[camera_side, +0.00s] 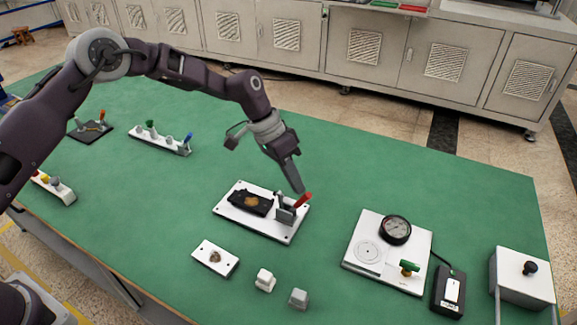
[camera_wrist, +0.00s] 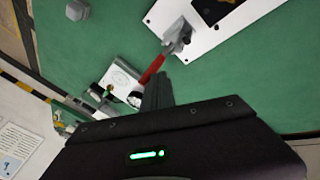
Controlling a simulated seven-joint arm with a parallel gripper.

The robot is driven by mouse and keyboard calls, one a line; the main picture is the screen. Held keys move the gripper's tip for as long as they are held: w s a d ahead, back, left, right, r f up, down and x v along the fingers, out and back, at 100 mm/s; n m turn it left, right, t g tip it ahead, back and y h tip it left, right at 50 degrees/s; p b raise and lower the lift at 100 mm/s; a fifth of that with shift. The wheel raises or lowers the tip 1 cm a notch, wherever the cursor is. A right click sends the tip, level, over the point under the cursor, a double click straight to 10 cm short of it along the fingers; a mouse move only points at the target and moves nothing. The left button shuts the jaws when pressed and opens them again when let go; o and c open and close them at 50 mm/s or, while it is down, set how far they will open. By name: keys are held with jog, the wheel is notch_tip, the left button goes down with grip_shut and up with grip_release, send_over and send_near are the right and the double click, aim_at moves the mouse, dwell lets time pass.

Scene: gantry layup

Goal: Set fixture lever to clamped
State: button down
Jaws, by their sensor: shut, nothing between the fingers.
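The fixture is a white plate (camera_side: 232,217) with a dark block (camera_side: 245,202) on its left part and a grey clamp (camera_side: 286,211) on its right part. The clamp's lever has a red handle (camera_side: 303,199) that points up and to the right, tilted. In the wrist view the red handle (camera_wrist: 152,69) runs from the clamp toward my gripper. My gripper (camera_side: 299,190) is shut and empty, its tip just above and beside the red handle. In the wrist view my gripper's fingers (camera_wrist: 158,88) are together near the handle's end. I cannot tell whether they touch it.
A white panel with a gauge (camera_side: 396,229) and green valve (camera_side: 409,267) stands to the right. Small light blocks (camera_side: 265,280) and a small plate (camera_side: 215,258) lie in front. A rack with coloured handles (camera_side: 160,140) sits behind left. Green table (camera_side: 330,160) is clear behind the fixture.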

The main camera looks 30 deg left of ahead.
jog(key=shift+s+d, duration=0.1)
jog(key=shift+d, duration=0.05)
dwell(0.3)
jog(key=shift+d+f+y, duration=0.7)
jog(key=shift+d+y, duration=0.05)
jog(key=shift+d, duration=0.35)
jog(key=shift+d+f+y, duration=0.65)
jog(key=shift+d+y, duration=0.15)
jog(key=shift+d, duration=0.3)
jog(key=shift+d+f+y, duration=0.7)
jog(key=shift+d+y, duration=0.05)
jog(key=shift+d, duration=0.35)
jog(key=shift+r, duration=0.1)
jog(key=shift+a, duration=0.1)
jog(key=shift+a+r, duration=0.1)
jog(key=shift+a, duration=0.65)
